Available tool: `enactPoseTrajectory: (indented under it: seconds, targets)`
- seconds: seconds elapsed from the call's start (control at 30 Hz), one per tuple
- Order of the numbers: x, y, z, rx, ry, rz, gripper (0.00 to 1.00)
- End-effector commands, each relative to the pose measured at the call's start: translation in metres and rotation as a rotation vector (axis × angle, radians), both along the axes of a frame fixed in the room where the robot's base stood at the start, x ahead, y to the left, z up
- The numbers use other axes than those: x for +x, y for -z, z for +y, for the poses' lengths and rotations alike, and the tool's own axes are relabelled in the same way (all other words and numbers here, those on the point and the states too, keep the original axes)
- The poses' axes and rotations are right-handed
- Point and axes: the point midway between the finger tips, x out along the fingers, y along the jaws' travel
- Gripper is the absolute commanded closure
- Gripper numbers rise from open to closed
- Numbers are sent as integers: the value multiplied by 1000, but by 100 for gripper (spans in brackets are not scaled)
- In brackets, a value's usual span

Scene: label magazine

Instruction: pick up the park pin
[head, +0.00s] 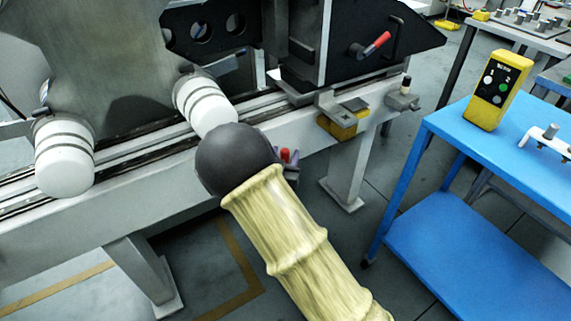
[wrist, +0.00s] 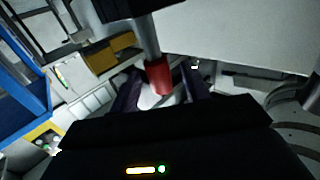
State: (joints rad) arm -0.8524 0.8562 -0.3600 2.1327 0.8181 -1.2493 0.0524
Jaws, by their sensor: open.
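The park pin appears as a red knob on a grey metal shaft in the wrist view (wrist: 158,76), with the shaft running up to a dark block. In the head view a small red end (head: 285,155) shows just right of my arm's black joint, at the rail's front. My gripper (wrist: 161,93) has its dark fingers apart, one to each side of the red knob as seen in the wrist view. No grip on the knob shows, and its depth between the fingers is hard to tell.
A yellow block (head: 343,121) is fixed on the grey rail, right of the pin. A red-handled lever (head: 376,44) sits on the black machine housing. A blue cart (head: 440,125) at right carries a yellow pendant (head: 498,90). Open floor lies between rail and cart.

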Motion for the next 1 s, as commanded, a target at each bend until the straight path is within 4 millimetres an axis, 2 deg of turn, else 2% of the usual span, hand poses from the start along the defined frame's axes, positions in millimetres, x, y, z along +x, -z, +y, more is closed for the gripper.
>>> enactPoseTrajectory:
  seconds: [0.13,0.63,0.87,1.0]
  targets:
    - [11,0,-2,0,0,-1,53]
    - [11,0,-4,0,2,0,53]
    - [10,0,-2,0,0,0,99]
    - [10,0,-2,0,0,0,100]
